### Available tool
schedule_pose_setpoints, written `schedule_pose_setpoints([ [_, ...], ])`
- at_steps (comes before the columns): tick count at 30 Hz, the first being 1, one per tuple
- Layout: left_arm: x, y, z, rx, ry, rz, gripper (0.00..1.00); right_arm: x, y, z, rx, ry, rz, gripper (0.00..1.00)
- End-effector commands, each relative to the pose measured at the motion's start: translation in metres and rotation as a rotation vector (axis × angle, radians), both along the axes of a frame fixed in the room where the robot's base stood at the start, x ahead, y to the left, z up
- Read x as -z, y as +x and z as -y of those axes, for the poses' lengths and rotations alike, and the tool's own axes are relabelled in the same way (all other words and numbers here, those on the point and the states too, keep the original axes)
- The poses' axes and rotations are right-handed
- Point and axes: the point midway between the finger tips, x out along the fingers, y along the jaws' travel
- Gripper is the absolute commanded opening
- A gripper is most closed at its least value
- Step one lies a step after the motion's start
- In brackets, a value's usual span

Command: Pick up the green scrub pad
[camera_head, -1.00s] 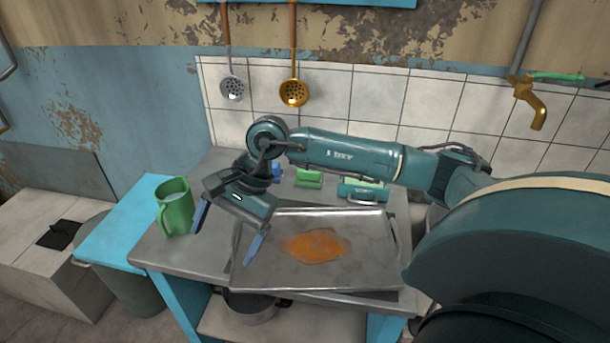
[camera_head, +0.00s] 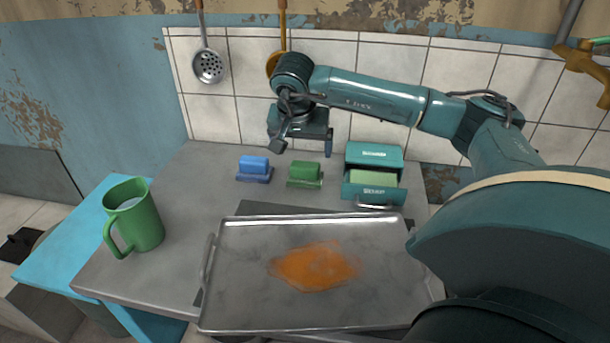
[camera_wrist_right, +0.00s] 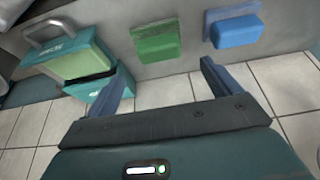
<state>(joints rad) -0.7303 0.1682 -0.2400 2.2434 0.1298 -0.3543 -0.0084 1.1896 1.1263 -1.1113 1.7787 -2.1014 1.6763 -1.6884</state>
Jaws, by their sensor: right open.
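The green scrub pad (camera_head: 305,172) stands on the grey counter near the tiled wall, between a blue pad and a teal box. It also shows in the right wrist view (camera_wrist_right: 160,42), beyond the fingertips. My right gripper (camera_head: 306,146) is open and empty, above and behind the green pad near the wall. In the right wrist view its two fingers (camera_wrist_right: 167,72) are spread apart, with the pad ahead of the gap and not touched. My left gripper is not in view.
The blue pad (camera_head: 254,169) is left of the green one. The teal box (camera_head: 375,156) with an open drawer holding a light green block is right. A metal tray (camera_head: 230,308) with an orange stain lies in front. A green mug (camera_head: 145,220) stands at left.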

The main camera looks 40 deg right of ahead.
Motion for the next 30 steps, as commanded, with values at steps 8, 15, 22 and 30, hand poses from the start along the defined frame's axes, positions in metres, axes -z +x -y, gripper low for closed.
schedule_pose_setpoints([
  [8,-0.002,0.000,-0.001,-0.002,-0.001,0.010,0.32,0.028,0.007,0.009,-0.001,0.001,-0.001,0.89],
  [15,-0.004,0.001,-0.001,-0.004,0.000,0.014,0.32,0.057,0.012,0.019,0.000,0.001,-0.004,0.89],
  [22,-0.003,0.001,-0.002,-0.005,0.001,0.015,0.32,0.075,0.017,0.025,0.000,0.001,0.000,0.89],
  [30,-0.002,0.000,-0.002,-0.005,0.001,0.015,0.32,0.075,0.017,0.025,-0.001,0.001,0.000,0.83],
])
